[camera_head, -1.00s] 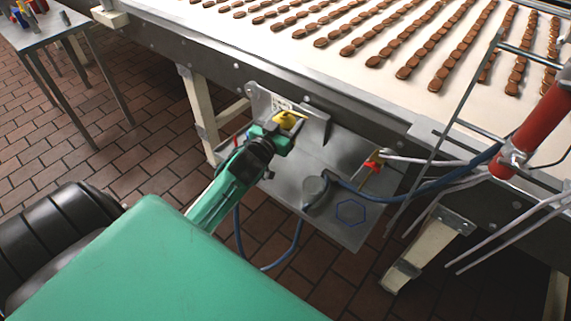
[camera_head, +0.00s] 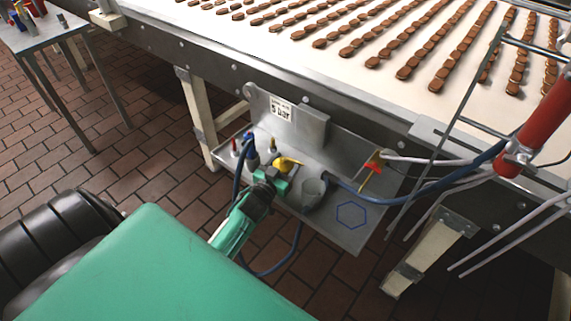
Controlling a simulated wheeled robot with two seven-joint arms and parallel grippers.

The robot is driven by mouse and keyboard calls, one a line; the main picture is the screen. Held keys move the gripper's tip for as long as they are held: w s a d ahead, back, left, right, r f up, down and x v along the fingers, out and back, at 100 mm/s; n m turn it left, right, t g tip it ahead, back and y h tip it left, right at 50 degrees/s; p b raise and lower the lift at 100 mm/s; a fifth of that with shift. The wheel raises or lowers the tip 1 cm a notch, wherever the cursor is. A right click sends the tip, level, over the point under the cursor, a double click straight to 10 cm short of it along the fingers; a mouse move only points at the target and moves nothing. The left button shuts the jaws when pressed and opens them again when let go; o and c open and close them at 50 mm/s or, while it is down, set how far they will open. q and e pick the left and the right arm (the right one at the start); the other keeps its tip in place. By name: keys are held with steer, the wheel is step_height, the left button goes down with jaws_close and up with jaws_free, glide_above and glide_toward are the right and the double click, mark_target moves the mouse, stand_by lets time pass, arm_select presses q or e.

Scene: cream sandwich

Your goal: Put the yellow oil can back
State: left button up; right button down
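The yellow oil can (camera_head: 287,161) is between the fingers of my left gripper (camera_head: 279,177), over the left half of the grey metal tray (camera_head: 341,236) under the conveyor. My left gripper is shut on it, and its yellow top and spout show. Its lower part is hidden by the gripper, so I cannot tell whether it touches the tray. A blue hexagon outline (camera_head: 351,215) is on the bare right part of the tray, apart from the can. My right gripper is not in view.
A grey cup (camera_head: 313,189) stands just right of the gripper. Red (camera_head: 234,147) and blue (camera_head: 250,150) items stand at the tray's left. A red-and-yellow fitting (camera_head: 375,165), hoses and conveyor legs are on the right. The conveyor (camera_head: 300,52) overhangs behind.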

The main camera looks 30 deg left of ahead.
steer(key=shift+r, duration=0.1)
arm_select(q)
steer(key=o, duration=1.2)
steer(key=shift+c, duration=0.2)
steer(key=shift+r, duration=0.1)
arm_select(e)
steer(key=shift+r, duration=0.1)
arm_select(q)
steer(key=shift+s, duration=0.35)
steer(key=s+d, duration=0.1)
steer(key=s, duration=1)
steer(key=shift+s, duration=0.2)
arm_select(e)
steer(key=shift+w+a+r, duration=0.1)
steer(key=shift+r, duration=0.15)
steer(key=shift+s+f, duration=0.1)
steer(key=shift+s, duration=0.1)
